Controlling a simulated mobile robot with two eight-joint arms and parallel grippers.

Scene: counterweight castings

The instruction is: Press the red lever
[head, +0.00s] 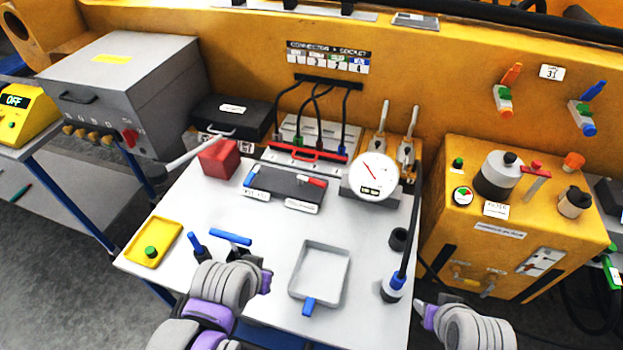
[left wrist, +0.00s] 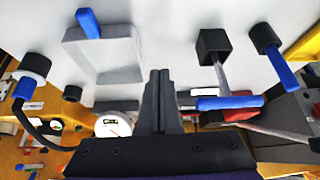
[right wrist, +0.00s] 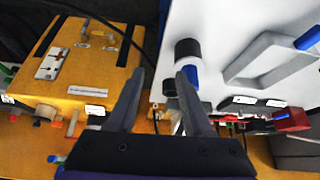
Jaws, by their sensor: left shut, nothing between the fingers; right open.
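Several red parts show, and I cannot tell for certain which is the red lever. A red block (head: 219,158) with a pale rod beside it stands at the back left of the white table; it shows in the left wrist view (left wrist: 243,110). A red bar handle (head: 306,152) lies in front of the black cables. A red strip with a knob (head: 536,182) is on the yellow cabinet. My left gripper (head: 267,281) is shut and empty above the table, right of a blue T-handle (head: 230,237). My right gripper (right wrist: 161,75) is open and empty near the table's right edge.
A grey tray frame (head: 320,273) lies on the white table between the grippers. A yellow pad with a green button (head: 151,251) is at the left. A round gauge (head: 374,175) stands at the back. A black cable (head: 410,235) runs to a blue-ended plug at the right edge.

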